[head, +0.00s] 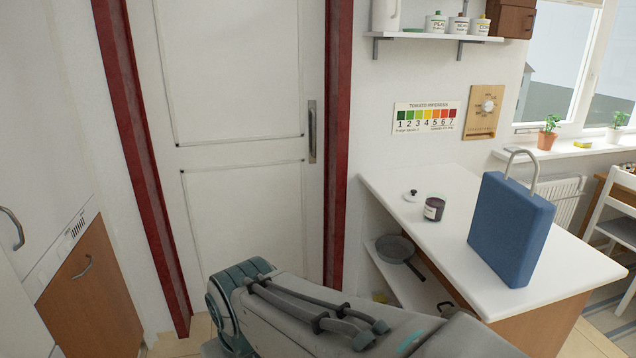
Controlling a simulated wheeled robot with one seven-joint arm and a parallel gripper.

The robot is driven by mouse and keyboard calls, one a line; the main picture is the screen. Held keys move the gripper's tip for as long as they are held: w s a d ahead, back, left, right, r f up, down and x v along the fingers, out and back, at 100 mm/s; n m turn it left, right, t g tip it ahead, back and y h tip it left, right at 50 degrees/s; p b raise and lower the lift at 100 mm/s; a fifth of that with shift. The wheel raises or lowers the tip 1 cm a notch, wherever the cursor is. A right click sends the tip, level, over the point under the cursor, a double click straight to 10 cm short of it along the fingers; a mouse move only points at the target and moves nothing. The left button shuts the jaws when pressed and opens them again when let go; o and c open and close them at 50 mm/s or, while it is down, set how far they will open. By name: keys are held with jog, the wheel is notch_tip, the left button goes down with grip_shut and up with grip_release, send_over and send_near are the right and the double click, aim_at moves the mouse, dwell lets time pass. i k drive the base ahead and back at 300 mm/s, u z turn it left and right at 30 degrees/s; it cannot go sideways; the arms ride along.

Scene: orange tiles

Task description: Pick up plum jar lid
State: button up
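A small white lid with a dark knob (410,196) lies on the white counter (398,184), near its back left edge. A dark jar with a pale label (434,209) stands on the counter just to the right of the lid, apart from it. The jar looks open at the top. My arm crosses the bottom middle of the head view, lower than and left of the lid. My gripper is not in view.
A large blue padlock-shaped object (510,228) stands on the counter right of the jar. A pan (395,250) sits on the shelf below. A closed white door (235,130) with red frame posts is ahead. A wall shelf (440,37) holds canisters.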

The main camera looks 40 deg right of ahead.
aim_at(412, 196)
jog(key=z, duration=0.2)
jog(key=i, duration=1.6)
jog(key=z, duration=1.25)
jog(key=i, duration=0.9)
jog(key=z, duration=1.4)
jog(key=i, duration=0.5)
jog(key=z, duration=0.35)
